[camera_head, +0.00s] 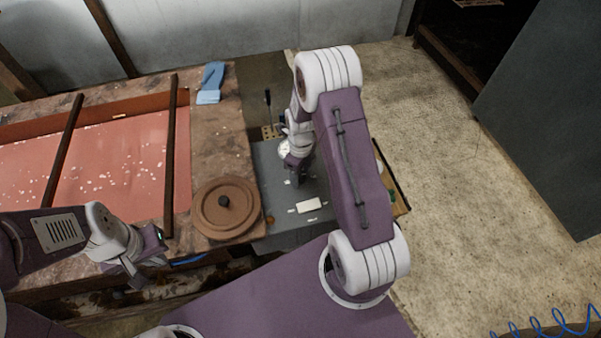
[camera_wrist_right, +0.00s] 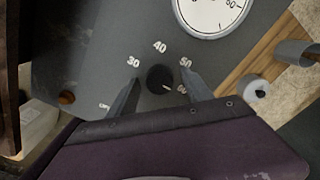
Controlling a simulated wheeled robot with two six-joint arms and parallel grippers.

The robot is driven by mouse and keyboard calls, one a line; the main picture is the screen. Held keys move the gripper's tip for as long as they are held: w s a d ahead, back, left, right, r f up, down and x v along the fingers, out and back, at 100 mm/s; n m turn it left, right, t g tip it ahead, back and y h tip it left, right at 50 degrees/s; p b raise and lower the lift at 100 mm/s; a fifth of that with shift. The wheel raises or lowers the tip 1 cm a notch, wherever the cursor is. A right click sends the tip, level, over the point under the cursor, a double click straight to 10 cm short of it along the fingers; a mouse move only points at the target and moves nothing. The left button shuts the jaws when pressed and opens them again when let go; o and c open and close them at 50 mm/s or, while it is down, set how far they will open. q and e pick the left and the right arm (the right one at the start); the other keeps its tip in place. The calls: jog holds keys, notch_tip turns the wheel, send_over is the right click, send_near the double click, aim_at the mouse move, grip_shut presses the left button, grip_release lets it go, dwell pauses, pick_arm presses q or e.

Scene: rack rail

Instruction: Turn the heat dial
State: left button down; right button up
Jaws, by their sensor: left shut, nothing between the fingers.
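The heat dial (camera_wrist_right: 160,78) is a small black round knob on a dark grey panel (camera_wrist_right: 90,45), with 30, 40, 50 and 60 printed around it. A small white mark on the knob points toward 60. My right gripper (camera_wrist_right: 160,84) is open, one finger on each side of the knob, with a visible gap on both sides. In the head view, my right gripper (camera_head: 299,182) is over the panel and the dial cannot be made out. My left gripper (camera_head: 128,284) is shut and empty near the worktop's front edge.
A white round gauge (camera_wrist_right: 212,10) sits beyond the dial. An orange-brown button (camera_wrist_right: 67,97) is to the left on the panel. In the head view, a brown round lid (camera_head: 226,208), a pink vat (camera_head: 110,170) with dark bars and a blue cloth (camera_head: 211,82) are left of the panel.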

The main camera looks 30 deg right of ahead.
aim_at(301, 175)
notch_tip(301, 175, up, 9)
dwell(0.5)
jog(key=a+r+n+t, duration=0.1)
jog(key=a+r, duration=0.3)
jog(key=r, duration=0.1)
jog(key=s+a+n, duration=0.1)
jog(key=s+n, duration=0.5)
jog(key=n, duration=0.8)
jog(key=s+a+n, duration=0.2)
jog(key=s+n, duration=0.5)
jog(key=n, duration=0.7)
jog(key=shift+a+f+n, duration=0.25)
jog(key=shift+f+n, duration=0.05)
jog(key=shift+f, duration=0.15)
